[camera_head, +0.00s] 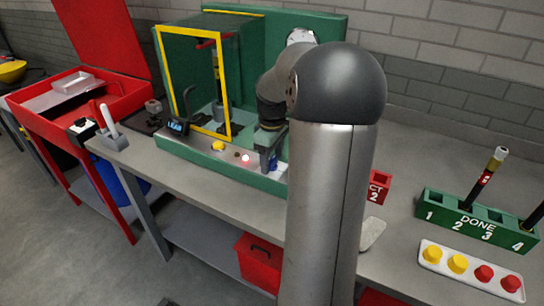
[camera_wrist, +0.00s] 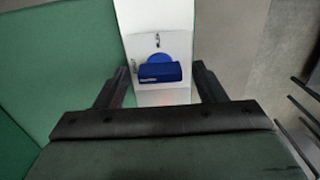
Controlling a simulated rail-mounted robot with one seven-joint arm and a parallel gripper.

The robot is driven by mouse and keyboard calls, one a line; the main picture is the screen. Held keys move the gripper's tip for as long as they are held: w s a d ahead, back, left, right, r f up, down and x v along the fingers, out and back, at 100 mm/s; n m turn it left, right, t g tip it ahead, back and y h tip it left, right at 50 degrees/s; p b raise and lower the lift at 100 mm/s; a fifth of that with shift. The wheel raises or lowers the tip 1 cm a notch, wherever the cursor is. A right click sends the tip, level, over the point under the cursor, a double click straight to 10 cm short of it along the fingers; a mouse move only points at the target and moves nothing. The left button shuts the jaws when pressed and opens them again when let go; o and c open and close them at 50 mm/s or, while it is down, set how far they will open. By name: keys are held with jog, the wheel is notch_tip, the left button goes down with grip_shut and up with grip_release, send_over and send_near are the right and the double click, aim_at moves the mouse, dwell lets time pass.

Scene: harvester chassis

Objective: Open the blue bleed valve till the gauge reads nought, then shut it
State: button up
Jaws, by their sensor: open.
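The blue bleed valve handle (camera_wrist: 160,72) shows in the wrist view on a pale upright panel (camera_wrist: 155,20). It looks like a wide bar in front of a round blue hub. My gripper (camera_wrist: 159,88) is open, with one dark finger on each side of the handle and gaps between. Nothing is held. I cannot tell how far the fingers reach past the handle.
A green machine with a yellow-framed guard (camera_head: 231,100) stands left of my arm on the grey bench (camera_head: 425,160). A lit lamp (camera_head: 246,158) is on its front. At right are a green numbered DONE rack (camera_head: 475,228) and a white tray of yellow and red knobs (camera_head: 440,258).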

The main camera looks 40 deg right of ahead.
jog(key=c, duration=1)
jog(key=shift+m, duration=0.4)
jog(key=m, duration=0.7)
jog(key=shift+m, duration=0.3)
jog(key=m, duration=0.3)
jog(key=shift+r+m, duration=0.1)
jog(key=shift+m, duration=2)
